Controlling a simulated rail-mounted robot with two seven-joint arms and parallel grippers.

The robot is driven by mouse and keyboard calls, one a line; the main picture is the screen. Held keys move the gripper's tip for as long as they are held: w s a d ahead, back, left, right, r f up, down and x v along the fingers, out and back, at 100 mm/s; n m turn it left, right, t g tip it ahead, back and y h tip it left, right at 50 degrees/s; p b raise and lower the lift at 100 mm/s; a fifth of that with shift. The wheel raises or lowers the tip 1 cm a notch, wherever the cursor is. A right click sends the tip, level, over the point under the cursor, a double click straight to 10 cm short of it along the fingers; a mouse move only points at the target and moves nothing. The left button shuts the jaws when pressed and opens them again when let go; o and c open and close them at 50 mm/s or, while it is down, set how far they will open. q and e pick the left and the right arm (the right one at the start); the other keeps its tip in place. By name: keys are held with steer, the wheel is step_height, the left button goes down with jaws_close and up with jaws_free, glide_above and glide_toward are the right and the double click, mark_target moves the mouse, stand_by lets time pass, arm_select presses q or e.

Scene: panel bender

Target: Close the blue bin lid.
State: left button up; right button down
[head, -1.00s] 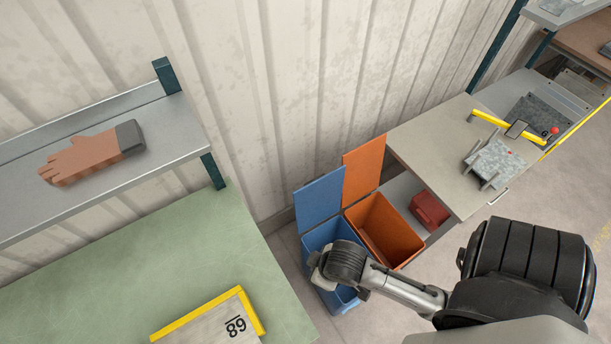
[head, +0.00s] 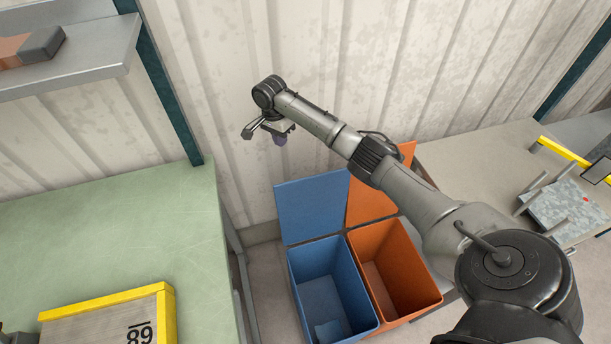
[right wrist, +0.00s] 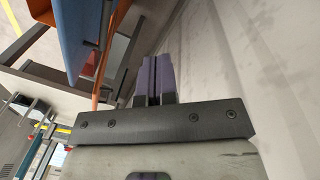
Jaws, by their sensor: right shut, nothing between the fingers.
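The blue bin (head: 335,285) stands on the floor with its mouth open. Its blue lid (head: 312,207) is raised at the back, leaning up toward the wall. My right gripper (head: 281,139) is shut and empty, above the lid's top edge in the head view and close to the wall. In the right wrist view, its dark purple fingers (right wrist: 156,80) point past the blue lid (right wrist: 78,35), which lies to their left, with the wall to their right. They look apart from the lid. My left gripper is not in view.
An orange bin (head: 400,270) stands right beside the blue one, its orange lid (head: 372,200) raised and partly hidden by my right arm. A green table (head: 110,235) is at left. A grey workbench (head: 480,165) is at right. The corrugated wall (head: 220,90) closes the back.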

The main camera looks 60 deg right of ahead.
steer(key=s+d+m+g+y, duration=0.1)
steer(key=s+d+m+y, duration=0.15)
steer(key=d+m, duration=0.3)
steer(key=s+a+f+m, duration=0.1)
steer(key=s+a+f, duration=0.4)
steer(key=f, duration=0.5)
steer(key=shift+s+m+b, duration=0.35)
steer(key=shift+s+b, duration=0.05)
steer(key=shift+s, duration=0.2)
